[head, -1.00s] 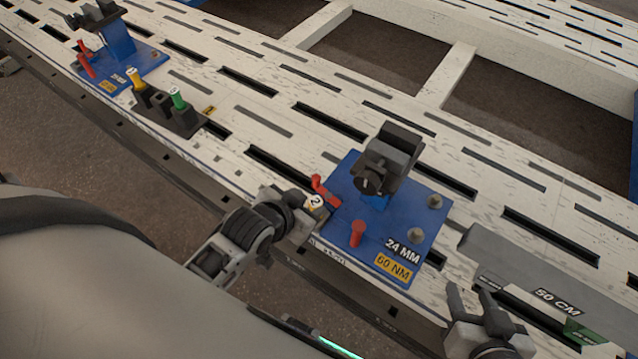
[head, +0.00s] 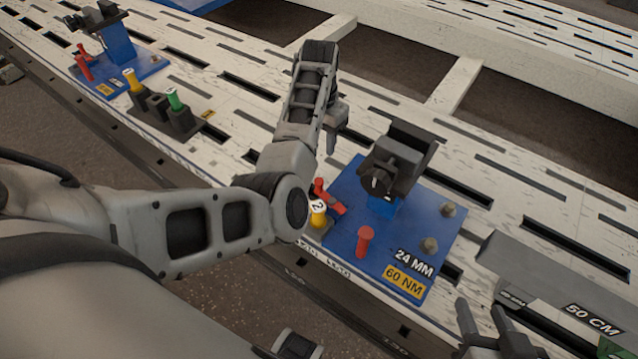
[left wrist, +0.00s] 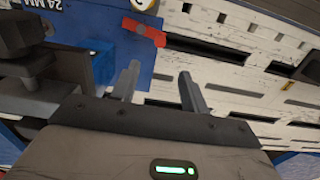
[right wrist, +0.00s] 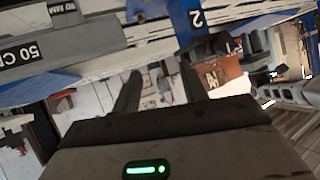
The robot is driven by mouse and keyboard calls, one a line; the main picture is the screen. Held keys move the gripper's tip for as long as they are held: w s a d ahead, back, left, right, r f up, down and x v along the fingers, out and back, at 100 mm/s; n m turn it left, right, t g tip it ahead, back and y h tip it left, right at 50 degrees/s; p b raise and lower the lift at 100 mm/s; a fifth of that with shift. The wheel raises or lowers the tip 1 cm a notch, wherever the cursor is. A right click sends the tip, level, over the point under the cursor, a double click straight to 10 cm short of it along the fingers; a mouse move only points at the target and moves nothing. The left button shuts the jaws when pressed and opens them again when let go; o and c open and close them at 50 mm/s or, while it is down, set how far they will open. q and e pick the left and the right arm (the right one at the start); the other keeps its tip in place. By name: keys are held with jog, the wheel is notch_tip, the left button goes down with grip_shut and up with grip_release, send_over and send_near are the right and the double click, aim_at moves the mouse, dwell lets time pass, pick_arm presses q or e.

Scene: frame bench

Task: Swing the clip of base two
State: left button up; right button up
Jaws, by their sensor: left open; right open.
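Base two (head: 345,235) is a blue plate marked 24 MM and 60 NM, with a dark clamp head (head: 395,165) on a blue post. The red clip (head: 328,203) lies at its left edge, beside a yellow cap (head: 318,212) with a "2". The clip also shows in the left wrist view (left wrist: 146,32), ahead of the fingers. My right gripper (head: 485,318) is open and empty at the lower right.
A red peg (head: 365,242) stands on base two's front part. A grey block (head: 540,285) marked 50 CM lies to the right. Another blue base (head: 125,75) and a dark holder (head: 165,112) with yellow and green caps stand at left. The bench top is slotted.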

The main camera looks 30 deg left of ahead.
aim_at(319, 181)
pick_arm(q)
notch_tip(319, 181, down, 14)
jog(key=b, duration=0.5)
jog(key=shift+f+b, duration=0.2)
jog(key=shift+b, duration=0.2)
jog(key=shift+f, duration=0.45)
pick_arm(e)
notch_tip(319, 181, down, 11)
jog(key=w+a+g, duration=0.1)
jog(key=a+g, duration=0.1)
jog(key=shift+a+r+y, duration=0.15)
jog(key=shift+a+y, duration=0.25)
jog(key=shift+w, duration=0.1)
pick_arm(q)
grip_shut()
pick_arm(e)
jog(key=shift+d, duration=0.1)
